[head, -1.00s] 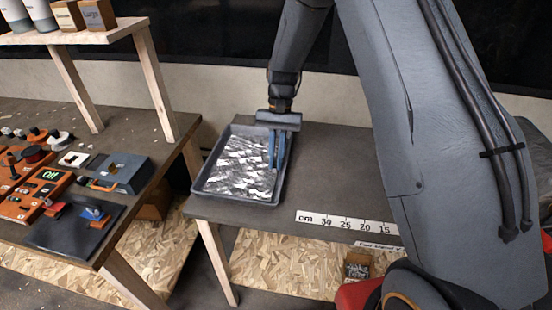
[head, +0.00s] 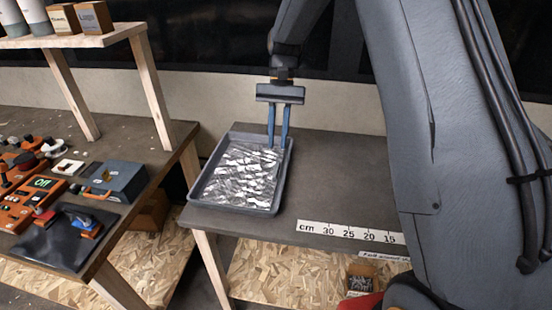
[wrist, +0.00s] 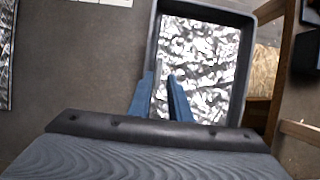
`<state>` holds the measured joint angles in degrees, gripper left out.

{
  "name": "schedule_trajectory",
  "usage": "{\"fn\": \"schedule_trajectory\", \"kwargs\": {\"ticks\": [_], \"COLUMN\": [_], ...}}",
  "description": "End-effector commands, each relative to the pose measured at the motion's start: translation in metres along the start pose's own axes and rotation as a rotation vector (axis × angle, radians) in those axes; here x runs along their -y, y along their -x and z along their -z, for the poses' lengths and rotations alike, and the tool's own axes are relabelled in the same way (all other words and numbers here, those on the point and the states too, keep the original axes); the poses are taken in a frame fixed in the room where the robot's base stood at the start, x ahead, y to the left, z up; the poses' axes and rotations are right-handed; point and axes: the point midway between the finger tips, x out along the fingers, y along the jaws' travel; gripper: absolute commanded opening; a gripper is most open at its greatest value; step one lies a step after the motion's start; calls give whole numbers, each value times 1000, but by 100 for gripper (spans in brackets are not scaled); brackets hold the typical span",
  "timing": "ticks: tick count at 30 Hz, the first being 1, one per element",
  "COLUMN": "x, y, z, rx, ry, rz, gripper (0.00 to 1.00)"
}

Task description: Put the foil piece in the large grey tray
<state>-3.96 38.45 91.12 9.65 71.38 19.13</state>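The foil piece (head: 240,172) is a crinkled silver sheet lying in the large grey tray (head: 198,186), covering most of its floor. It also shows in the wrist view (wrist: 200,62), inside the tray's dark rim (wrist: 239,92). My gripper (head: 278,147) hangs over the tray's far right corner with its two blue fingers apart and nothing seen between them. In the wrist view my gripper (wrist: 161,75) shows a clear gap between the fingertips, near one tray wall. I cannot tell how far the tips are above the foil.
A ruler strip (head: 350,232) lies along the table's front edge. The grey tabletop (head: 340,175) right of the tray is clear. A left bench holds orange control boxes (head: 35,195) and a blue-grey box (head: 115,182). A silver-surfaced thing (wrist: 6,60) shows at the wrist view's left edge.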

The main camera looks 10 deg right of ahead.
Motion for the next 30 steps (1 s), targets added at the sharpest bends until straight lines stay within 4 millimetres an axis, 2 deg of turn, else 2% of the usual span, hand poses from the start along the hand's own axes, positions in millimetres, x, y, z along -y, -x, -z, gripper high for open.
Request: {"fn": "schedule_trajectory", "kwargs": {"ticks": [6, 10, 13, 17, 24, 30], "x": [0, -4, -15, -44, -105, -138], "y": [27, 31, 27, 10, -36, -70], "z": [1, -2, -13, -38, -102, -145], "rx": [-2, -10, -45, -134, -326, -434], "ry": [-1, 4, 23, 78, 221, 317], "rz": [0, 0, 0, -4, -29, -51], "gripper": [18, 18, 18, 18, 18, 18]}}
